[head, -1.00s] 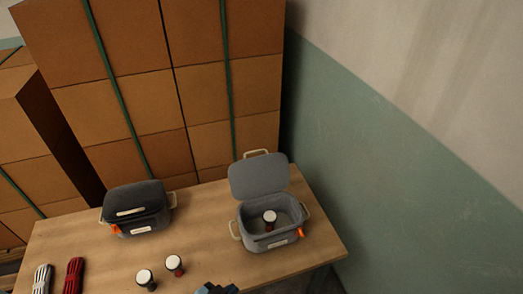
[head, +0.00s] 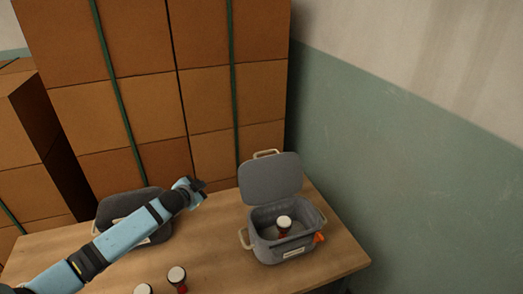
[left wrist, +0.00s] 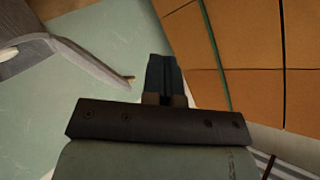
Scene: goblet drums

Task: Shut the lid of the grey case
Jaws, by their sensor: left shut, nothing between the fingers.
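The open grey case (head: 284,253) stands on the right part of the table. Its lid (head: 270,178) stands up at the back, and a small drum (head: 284,225) with a white head sits inside. My left gripper (head: 203,187) is shut and empty, in the air left of the raised lid and apart from it. In the left wrist view my shut fingers (left wrist: 163,65) point away from the camera; a grey panel with a tan handle, seemingly the lid (left wrist: 40,55), shows at the left. My right gripper is not in view.
A second, darker grey case (head: 112,210) stands at the left, partly hidden behind my left arm. Two small drums (head: 177,278) stand at the front of the wooden table (head: 220,240). Stacked cardboard boxes (head: 150,90) rise behind; a green and white wall (head: 410,150) is at the right.

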